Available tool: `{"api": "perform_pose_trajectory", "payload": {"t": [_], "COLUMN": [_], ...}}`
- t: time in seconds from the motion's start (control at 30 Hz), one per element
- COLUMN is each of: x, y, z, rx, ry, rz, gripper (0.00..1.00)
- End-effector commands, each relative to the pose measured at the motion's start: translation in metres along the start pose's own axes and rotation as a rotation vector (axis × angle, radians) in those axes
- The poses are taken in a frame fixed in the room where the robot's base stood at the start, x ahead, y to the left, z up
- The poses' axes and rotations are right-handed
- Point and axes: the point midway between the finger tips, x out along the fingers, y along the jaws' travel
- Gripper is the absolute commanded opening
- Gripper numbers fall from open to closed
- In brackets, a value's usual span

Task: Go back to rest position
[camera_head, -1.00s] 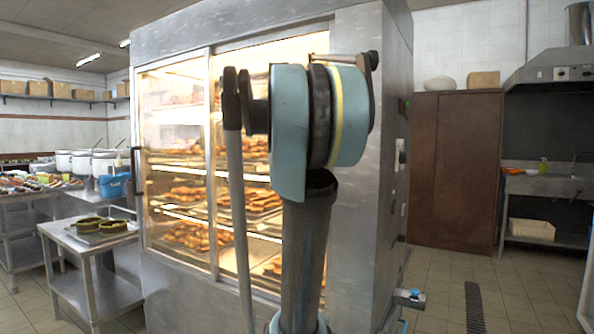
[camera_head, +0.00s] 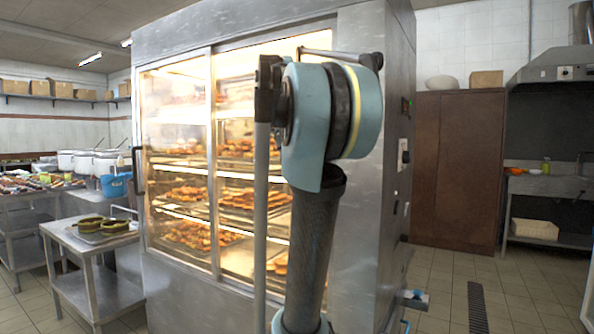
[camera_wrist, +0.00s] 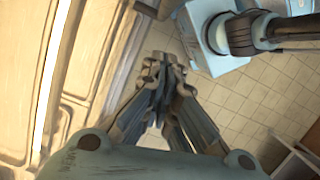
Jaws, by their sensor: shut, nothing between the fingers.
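My gripper (camera_wrist: 163,72) shows in the wrist view, with its fingers drawn together and nothing between them. It hangs over the tiled floor (camera_wrist: 265,95), beside the pale front of the cabinet at left. In the head view my arm stands folded in front of the glass warming cabinet (camera_head: 180,262); the fingers cannot be made out there. Part of my own body shows at the upper right of the wrist view.
The warming cabinet holds trays of browned food (camera_head: 250,198). At left stand a steel trolley (camera_head: 110,292) and a table with white pots and a blue tub (camera_head: 116,185). A brown cupboard (camera_head: 455,170) is at right. Open floor (camera_head: 440,285) lies front right.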

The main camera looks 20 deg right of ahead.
Motion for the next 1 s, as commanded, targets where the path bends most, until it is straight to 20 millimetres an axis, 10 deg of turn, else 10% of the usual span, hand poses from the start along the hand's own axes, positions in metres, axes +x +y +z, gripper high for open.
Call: {"api": "perform_pose_trajectory", "payload": {"t": [0.3,0.63,0.83,1.0], "x": [-0.056,-0.075,-0.046,0.021], "y": [0.004,0.004,-0.005,-0.025], "z": [0.004,0.005,-0.002,-0.019], "rx": [0.009,0.011,0.068,0.199], "ry": [0.0,0.001,0.024,0.082], "rz": [-0.002,-0.002,0.009,0.031], "gripper": [0.0,0.0,0.0,0.0]}}
